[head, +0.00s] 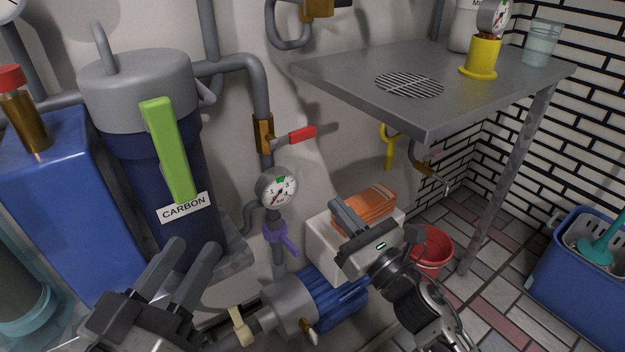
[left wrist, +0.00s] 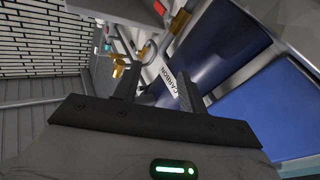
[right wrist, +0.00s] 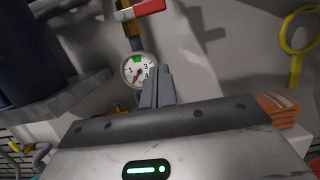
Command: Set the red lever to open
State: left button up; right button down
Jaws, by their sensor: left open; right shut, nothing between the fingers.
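The red lever (head: 302,134) sits on a brass valve (head: 264,136) on the grey vertical pipe, above a round gauge (head: 278,188). Its handle points right, roughly crosswise to the pipe. In the right wrist view the lever (right wrist: 150,7) is at the top, above the gauge (right wrist: 139,70). My right gripper (head: 342,212) is shut and empty, below and right of the lever, apart from it. Its fingers (right wrist: 158,84) also show in the right wrist view. My left gripper (head: 190,256) is open and empty in front of the blue filter housing, left of and below the lever.
A purple lever (head: 280,238) lies below the gauge. A grey shelf (head: 430,85) juts out at right, with a yellow handle (head: 389,145) beneath. A blue filter (head: 165,170) with a green handle (head: 168,150) stands left. A white box with orange cloths (head: 365,209) is behind my right gripper.

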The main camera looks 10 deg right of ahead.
aim_at(294, 138)
pick_arm(q)
jog(key=f+g+p, duration=0.1)
jog(key=s+f+g+y+p, duration=0.1)
jog(key=f+p, duration=0.1)
jog(key=s+f+n+g+y+p, duration=0.1)
jog(key=p, duration=0.1)
jog(key=shift+f, duration=0.2)
pick_arm(e)
jog(key=w+a+r, duration=0.3)
jog(key=w+r, duration=0.3)
jog(key=w, duration=0.2)
jog(key=shift+w+a+r, duration=0.25)
jog(key=shift+w+a, duration=0.1)
jog(key=shift+w, duration=0.05)
pick_arm(q)
jog(key=shift+d, duration=0.15)
pick_arm(e)
jog(key=shift+n, duration=0.3)
pick_arm(q)
jog(key=shift+d+g+h, duration=0.3)
pick_arm(e)
jog(key=shift+r+n, duration=0.15)
jog(key=shift+n, duration=0.15)
